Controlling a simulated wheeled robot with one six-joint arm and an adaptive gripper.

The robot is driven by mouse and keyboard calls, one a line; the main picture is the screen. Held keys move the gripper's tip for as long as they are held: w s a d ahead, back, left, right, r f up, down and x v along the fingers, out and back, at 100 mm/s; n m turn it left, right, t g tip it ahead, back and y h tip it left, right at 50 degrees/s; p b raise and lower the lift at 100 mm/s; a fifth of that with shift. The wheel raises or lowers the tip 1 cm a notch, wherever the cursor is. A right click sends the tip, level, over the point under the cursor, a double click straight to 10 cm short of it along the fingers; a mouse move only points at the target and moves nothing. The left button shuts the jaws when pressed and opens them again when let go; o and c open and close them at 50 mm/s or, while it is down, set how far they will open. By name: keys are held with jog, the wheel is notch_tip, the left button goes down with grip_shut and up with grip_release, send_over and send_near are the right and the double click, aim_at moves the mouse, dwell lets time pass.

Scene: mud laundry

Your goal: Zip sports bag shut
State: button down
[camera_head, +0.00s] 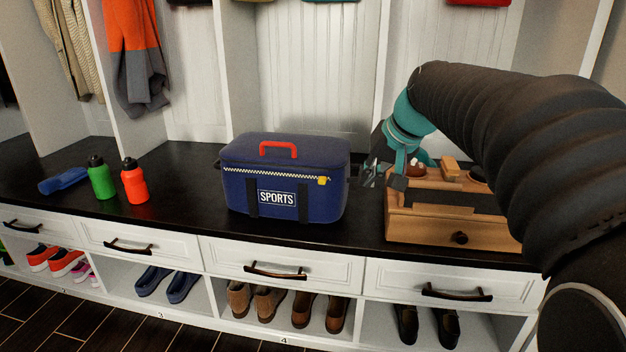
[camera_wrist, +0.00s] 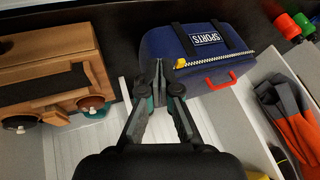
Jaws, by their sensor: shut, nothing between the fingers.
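The blue sports bag (camera_head: 236,196) stands upright on the dark bench top, with its red handle (camera_head: 278,147) on the lid and a white SPORTS label on the front. A pale toothed zip (camera_head: 270,174) runs along the upper front edge. Its yellow pull (camera_head: 323,181) is at the right end. My gripper (camera_head: 368,178) is shut and empty, just right of the bag. In the wrist view the bag (camera_wrist: 160,46) appears turned over, and the yellow pull (camera_wrist: 180,64) lies just right of my closed fingertips (camera_wrist: 160,70), apparently not held.
A wooden box with a drawer (camera_head: 420,225) stands close right of the bag, beneath my arm, with brushes on top. Green (camera_head: 100,180) and orange (camera_head: 134,184) bottles and a blue item (camera_head: 63,181) stand or lie at left. Bench is clear between bottles and bag.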

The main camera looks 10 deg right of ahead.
aim_at(322, 181)
jog(key=w+d+y+b, duration=0.1)
jog(key=w+d, duration=0.2)
jog(key=w, duration=0.5)
jog(key=shift+w+d, duration=0.25)
jog(key=shift+w, duration=0.1)
jog(key=shift+f, duration=0.1)
jog(key=w+a+f+b, duration=0.1)
jog(key=w+a+f, duration=0.5)
jog(key=a+f, duration=0.1)
jog(key=shift+w+f+b, duration=0.15)
jog(key=shift+f+b, duration=0.15)
jog(key=shift+f, duration=0.15)
